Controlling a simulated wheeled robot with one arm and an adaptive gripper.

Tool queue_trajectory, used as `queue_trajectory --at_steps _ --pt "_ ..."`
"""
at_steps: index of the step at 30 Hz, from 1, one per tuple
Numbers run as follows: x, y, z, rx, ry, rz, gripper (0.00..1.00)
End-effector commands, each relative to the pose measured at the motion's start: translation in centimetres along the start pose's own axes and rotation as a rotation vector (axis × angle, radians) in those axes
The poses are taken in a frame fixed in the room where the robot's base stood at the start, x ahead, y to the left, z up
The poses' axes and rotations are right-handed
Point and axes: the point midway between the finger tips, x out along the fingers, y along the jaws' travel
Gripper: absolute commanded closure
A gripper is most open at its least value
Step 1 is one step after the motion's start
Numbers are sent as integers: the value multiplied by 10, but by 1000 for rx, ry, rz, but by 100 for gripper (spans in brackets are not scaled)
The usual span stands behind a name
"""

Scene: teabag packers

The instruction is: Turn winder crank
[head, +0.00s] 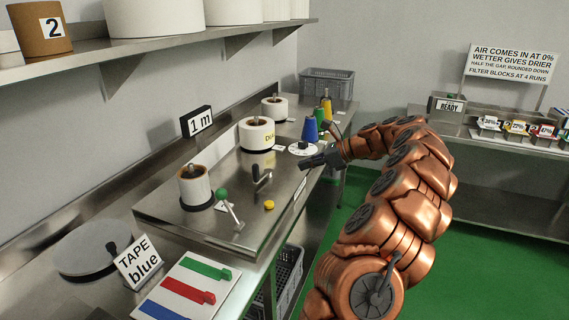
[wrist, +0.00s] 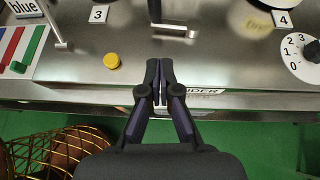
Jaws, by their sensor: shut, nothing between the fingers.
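The winder is a steel bench unit (head: 225,240), its front edge label partly hidden by my fingers in the wrist view. What looks like its crank (head: 262,179) stands on the top near the middle, with a dark upright grip and a short metal arm. In the wrist view the crank (wrist: 176,29) lies just beyond my fingertips, its upper part cut off by the frame edge. My gripper (head: 304,164) is shut and empty, to the right of the crank and apart from it. Its fingers also show in the wrist view (wrist: 160,72), over the unit's front edge.
A green-knobbed lever (head: 230,208) and a yellow button (head: 269,205) are left of the crank. White rolls (head: 256,135) stand behind it. A numbered dial (wrist: 300,58) is at right. Green floor is open at right.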

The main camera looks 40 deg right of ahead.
Motion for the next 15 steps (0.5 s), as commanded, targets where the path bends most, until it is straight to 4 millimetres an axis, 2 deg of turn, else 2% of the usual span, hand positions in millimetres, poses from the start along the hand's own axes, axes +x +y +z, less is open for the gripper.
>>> queue_trajectory --at_steps 6,15 --pt "42 6 6 -5 1 19 100" --pt "94 6 5 -5 2 17 100"
